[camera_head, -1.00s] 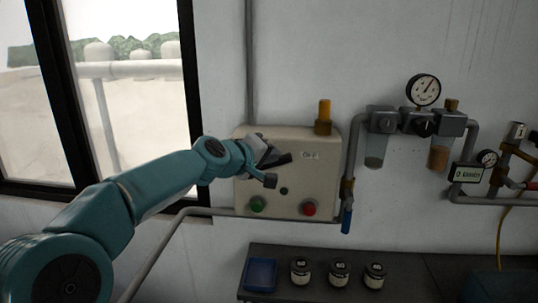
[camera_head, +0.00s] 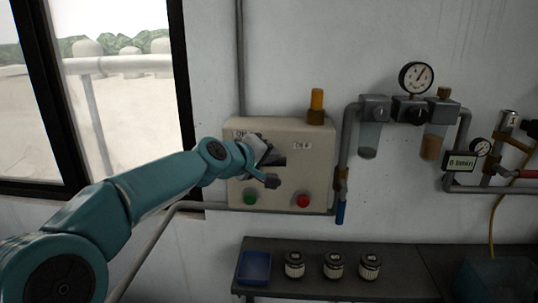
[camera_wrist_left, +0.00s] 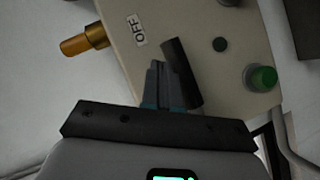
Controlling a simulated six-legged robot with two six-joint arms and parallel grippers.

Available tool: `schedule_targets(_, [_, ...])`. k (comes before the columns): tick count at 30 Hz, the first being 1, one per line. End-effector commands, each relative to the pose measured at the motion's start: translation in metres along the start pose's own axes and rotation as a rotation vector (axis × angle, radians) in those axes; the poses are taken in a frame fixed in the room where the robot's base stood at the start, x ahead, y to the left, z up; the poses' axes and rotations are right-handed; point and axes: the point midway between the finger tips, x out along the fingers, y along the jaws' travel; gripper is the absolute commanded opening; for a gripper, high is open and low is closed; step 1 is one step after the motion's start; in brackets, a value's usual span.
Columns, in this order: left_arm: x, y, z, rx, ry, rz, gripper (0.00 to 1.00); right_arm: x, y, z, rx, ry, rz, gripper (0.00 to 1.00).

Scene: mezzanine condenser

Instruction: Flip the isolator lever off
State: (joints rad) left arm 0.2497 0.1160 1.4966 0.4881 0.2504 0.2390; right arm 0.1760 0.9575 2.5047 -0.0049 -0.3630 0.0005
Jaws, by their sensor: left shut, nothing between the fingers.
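The isolator box (camera_head: 325,175) is a beige panel on the wall with an ON label at its upper left and an OFF label (camera_head: 302,146) at its upper right. The black lever (camera_head: 277,161) sticks out to the right below the OFF label's height, partly covered by my left gripper (camera_head: 265,148). In the left wrist view the lever (camera_wrist_left: 183,75) lies right beside my shut, empty fingers (camera_wrist_left: 160,80). They look very close; I cannot tell whether they touch. The lever's pivot is hidden. My right gripper is out of view.
The panel has a green button (camera_head: 250,197) and a red button (camera_head: 303,201). An amber beacon (camera_head: 317,105) stands on top. Gauges and pipes fill the wall to the right. A shelf below holds a blue tray (camera_head: 254,267) and several jars (camera_head: 333,266).

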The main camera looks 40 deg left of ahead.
Motion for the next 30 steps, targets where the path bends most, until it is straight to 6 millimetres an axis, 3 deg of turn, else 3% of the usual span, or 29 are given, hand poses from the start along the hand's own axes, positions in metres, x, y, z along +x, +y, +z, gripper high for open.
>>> schedule_targets(8, [-0.002, 0.004, -0.002, 0.000, 0.001, 0.000, 0.00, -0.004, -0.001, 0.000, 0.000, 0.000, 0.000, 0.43])
schedule_targets(14, [-0.015, 0.034, -0.019, 0.001, -0.001, 0.002, 0.00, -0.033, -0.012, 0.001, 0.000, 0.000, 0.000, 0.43])
schedule_targets(15, [-0.019, 0.042, -0.023, 0.001, -0.001, 0.002, 0.00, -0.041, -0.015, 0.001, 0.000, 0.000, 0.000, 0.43])
schedule_targets(24, [-0.076, 0.068, -0.006, 0.003, -0.003, 0.004, 0.00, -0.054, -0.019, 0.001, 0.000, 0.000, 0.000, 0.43])
schedule_targets(30, [-0.096, 0.077, 0.000, 0.002, -0.004, 0.002, 0.00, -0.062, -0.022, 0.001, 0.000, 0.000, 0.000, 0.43])
